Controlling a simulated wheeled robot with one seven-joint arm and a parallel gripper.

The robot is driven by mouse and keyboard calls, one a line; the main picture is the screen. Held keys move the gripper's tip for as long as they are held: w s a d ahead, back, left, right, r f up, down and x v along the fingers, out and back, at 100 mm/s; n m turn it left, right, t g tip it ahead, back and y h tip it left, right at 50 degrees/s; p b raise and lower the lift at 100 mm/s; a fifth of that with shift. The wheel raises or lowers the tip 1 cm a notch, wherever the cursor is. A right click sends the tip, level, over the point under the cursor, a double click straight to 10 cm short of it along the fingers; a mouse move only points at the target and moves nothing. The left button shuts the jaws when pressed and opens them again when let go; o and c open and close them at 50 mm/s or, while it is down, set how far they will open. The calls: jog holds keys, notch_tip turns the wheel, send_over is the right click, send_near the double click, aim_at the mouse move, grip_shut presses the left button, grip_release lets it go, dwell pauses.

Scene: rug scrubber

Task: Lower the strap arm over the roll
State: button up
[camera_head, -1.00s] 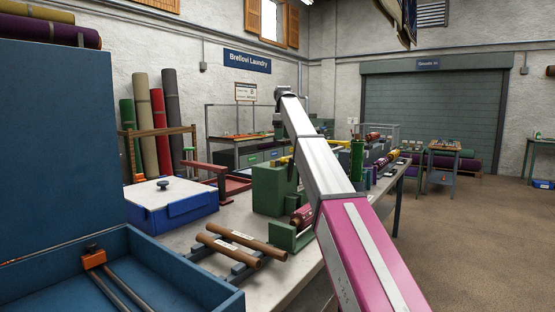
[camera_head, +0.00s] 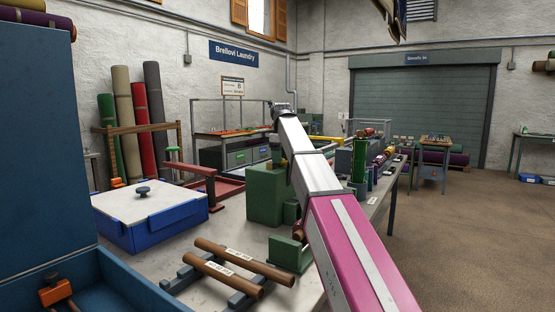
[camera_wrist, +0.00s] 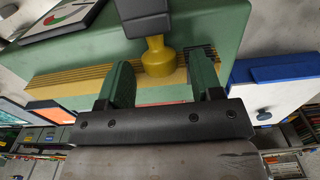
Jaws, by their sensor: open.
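In the head view my arm hides my gripper and part of the green machine (camera_head: 266,194). A reddish-brown roll (camera_head: 298,231) shows only partly beside my arm. I cannot tell for sure which part is the strap arm.
A blue box with a white lid (camera_head: 150,203) stands on the table left of the machine. Two brown rolls (camera_head: 243,262) lie on a rack in front. A red stand (camera_head: 205,180) is behind. A large blue open box (camera_head: 120,285) fills the near left. Floor at right is clear.

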jog(key=shift+f, duration=0.65)
grip_shut()
jog(key=shift+d+r, duration=0.1)
